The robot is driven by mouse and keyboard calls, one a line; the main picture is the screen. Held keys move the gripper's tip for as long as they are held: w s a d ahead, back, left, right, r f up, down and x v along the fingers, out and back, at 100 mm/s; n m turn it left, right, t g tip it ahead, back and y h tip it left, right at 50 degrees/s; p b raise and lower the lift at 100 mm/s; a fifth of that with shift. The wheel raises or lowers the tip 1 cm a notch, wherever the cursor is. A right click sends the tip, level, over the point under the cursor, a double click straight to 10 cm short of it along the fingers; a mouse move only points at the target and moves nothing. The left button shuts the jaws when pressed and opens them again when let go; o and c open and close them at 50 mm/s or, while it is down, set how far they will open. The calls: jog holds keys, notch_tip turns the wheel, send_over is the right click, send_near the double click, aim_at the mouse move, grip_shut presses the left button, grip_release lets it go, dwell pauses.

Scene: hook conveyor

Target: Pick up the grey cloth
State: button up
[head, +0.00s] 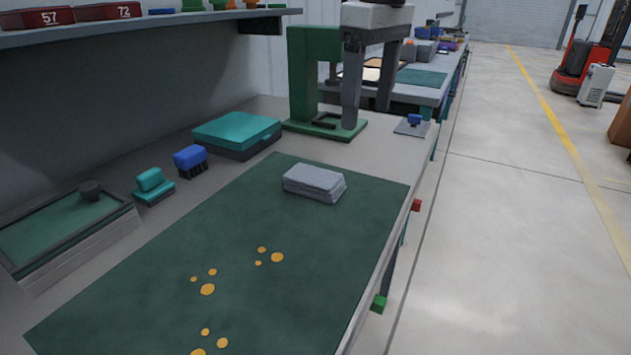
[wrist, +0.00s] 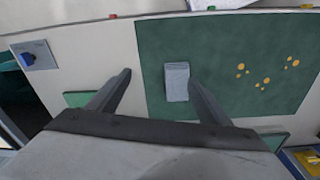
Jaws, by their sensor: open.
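The grey cloth (head: 314,182) is a folded, layered stack lying on the far part of the dark green mat (head: 330,240). In the wrist view the cloth (wrist: 177,82) lies near the mat's left edge, close to the tip of the right finger. My gripper (head: 368,115) is open and empty, above the bench beyond the cloth and apart from it. In the wrist view my gripper (wrist: 160,76) has its two fingers wide apart, with bare bench and a strip of mat between them.
Orange spots (head: 207,289) mark the mat's near part. A teal case (head: 237,131), a blue brush (head: 190,160) and a teal block (head: 152,185) stand left of the mat. A green frame (head: 303,75) stands behind my gripper. A shelf (head: 150,28) overhangs the left.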

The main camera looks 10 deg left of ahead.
jog(key=s+a+r+n, duration=0.1)
jog(key=a+r+n, duration=0.15)
jog(key=a, duration=0.55)
send_over(315, 175)
jog(key=shift+g, duration=0.3)
notch_tip(315, 175, down, 10)
jog(key=shift+s+r, duration=0.1)
jog(key=shift+s, duration=0.05)
jog(key=shift+f, duration=3.3)
jog(key=c, duration=1.1)
